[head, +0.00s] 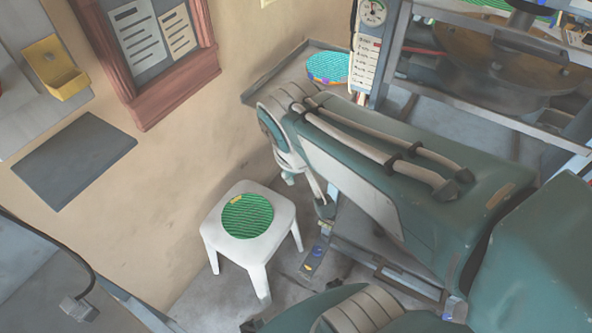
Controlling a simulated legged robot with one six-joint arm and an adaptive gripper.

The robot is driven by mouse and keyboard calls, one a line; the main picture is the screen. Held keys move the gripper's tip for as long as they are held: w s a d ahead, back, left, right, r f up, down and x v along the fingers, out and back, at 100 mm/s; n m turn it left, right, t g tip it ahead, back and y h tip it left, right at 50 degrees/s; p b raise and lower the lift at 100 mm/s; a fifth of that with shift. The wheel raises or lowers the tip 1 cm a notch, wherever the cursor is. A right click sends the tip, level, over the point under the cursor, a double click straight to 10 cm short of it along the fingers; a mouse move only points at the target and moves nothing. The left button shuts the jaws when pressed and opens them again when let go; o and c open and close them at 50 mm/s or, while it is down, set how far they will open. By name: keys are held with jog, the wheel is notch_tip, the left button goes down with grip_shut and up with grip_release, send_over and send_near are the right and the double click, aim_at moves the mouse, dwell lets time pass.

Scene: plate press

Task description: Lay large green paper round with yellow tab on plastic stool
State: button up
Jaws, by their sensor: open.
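A large green round (247,216) with darker stripes lies flat on the seat of the white plastic stool (253,250). Its yellow tab (237,200) shows at the upper left of its edge. The round sits within the seat, with white rim showing around it. My gripper (307,195) is above and to the right of the stool, apart from the round, open and with nothing seen in it. My own arm partly hides it.
A turquoise round stack (327,68) with a coloured side rests on a grey ledge by the wall. A metal press frame (392,60) stands at upper right. A small plate (313,258) with yellow and blue marks lies on the floor right of the stool.

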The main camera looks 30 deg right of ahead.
jog(key=shift+s+a+r+t+y, duration=0.4)
jog(key=shift+s+r, duration=0.15)
jog(key=shift+s, duration=0.1)
jog(key=shift+s+a+r+t+y, duration=0.25)
jog(key=shift+s+r+t+y, duration=0.15)
jog(key=shift+s+r, duration=0.15)
jog(key=shift+s+a+r+t+y, duration=0.3)
jog(key=shift+s+a+r+t, duration=0.15)
jog(key=shift+s, duration=0.25)
jog(key=shift+d, duration=0.1)
